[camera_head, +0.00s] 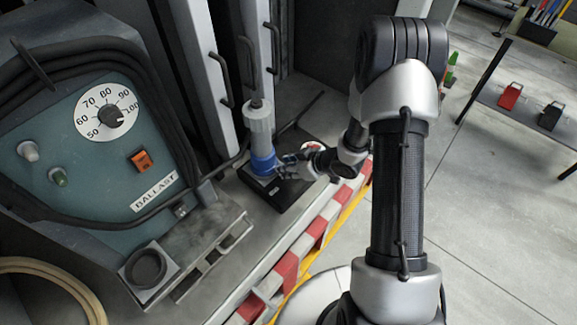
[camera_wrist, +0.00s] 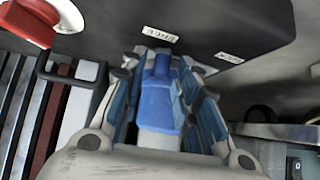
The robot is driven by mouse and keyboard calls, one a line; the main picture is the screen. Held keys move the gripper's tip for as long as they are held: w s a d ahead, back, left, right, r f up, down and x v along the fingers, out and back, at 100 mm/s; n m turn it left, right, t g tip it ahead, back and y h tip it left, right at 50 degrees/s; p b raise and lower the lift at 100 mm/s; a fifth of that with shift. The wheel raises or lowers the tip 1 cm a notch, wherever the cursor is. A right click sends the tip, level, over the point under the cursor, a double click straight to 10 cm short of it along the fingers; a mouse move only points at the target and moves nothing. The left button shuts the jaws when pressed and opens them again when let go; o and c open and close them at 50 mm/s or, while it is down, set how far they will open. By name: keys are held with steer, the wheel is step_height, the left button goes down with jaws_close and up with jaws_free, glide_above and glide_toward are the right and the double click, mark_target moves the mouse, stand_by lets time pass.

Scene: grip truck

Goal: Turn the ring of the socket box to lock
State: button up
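The socket box (camera_head: 285,190) is a low black box on the ledge in the head view. A blue ring (camera_head: 263,161) stands on it at the foot of a grey upright plug. In the wrist view, the blue ring (camera_wrist: 158,106) lies between the two fingers of my gripper (camera_wrist: 163,68). Its narrow raised part points towards a small white label, probably "FREE" (camera_wrist: 160,34); a second label, probably "LOCK" (camera_wrist: 229,58), is to the right. My gripper (camera_head: 280,168) is at the ring's right side in the head view. Whether the fingers press on the ring cannot be told.
A red knob on a white disc (camera_wrist: 28,22) is beside the ring. A teal ballast panel (camera_head: 90,175) is at left. A red-white striped edge (camera_head: 312,235) borders the ledge. Open floor lies to the right, with a table (camera_head: 530,115) beyond.

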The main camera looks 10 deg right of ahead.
jaws_close()
stand_by(0.3)
